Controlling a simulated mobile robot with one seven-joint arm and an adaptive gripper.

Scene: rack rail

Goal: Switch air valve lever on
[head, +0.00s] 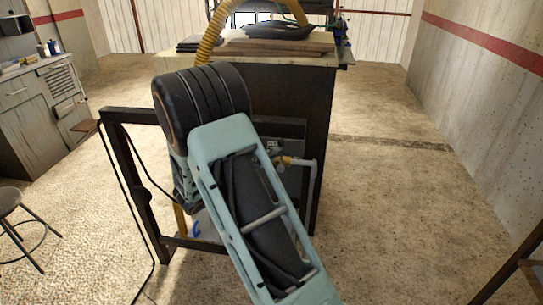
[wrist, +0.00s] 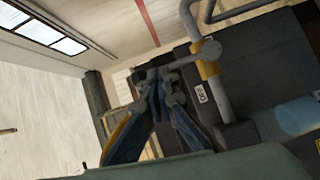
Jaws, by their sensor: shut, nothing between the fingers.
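The air valve shows in the wrist view as a yellow fitting (wrist: 207,69) on a grey pipe, in front of a dark panel. A pale grey lever (wrist: 188,61) reaches left from the round grey end of the valve. My gripper (wrist: 160,75) is shut and empty, with its tips close to the lever's left end. I cannot tell whether they touch it. In the head view the yellow fitting (head: 285,160) is partly seen just right of my arm, and my arm hides the gripper and most of the lever.
A dark metal frame (head: 146,205) stands around my arm. Behind it is a workbench (head: 300,60) with a yellow hose (head: 209,42). A grey pipe (head: 312,180) bends down right of the valve. A stool (head: 12,205) and cabinet (head: 45,105) are at left.

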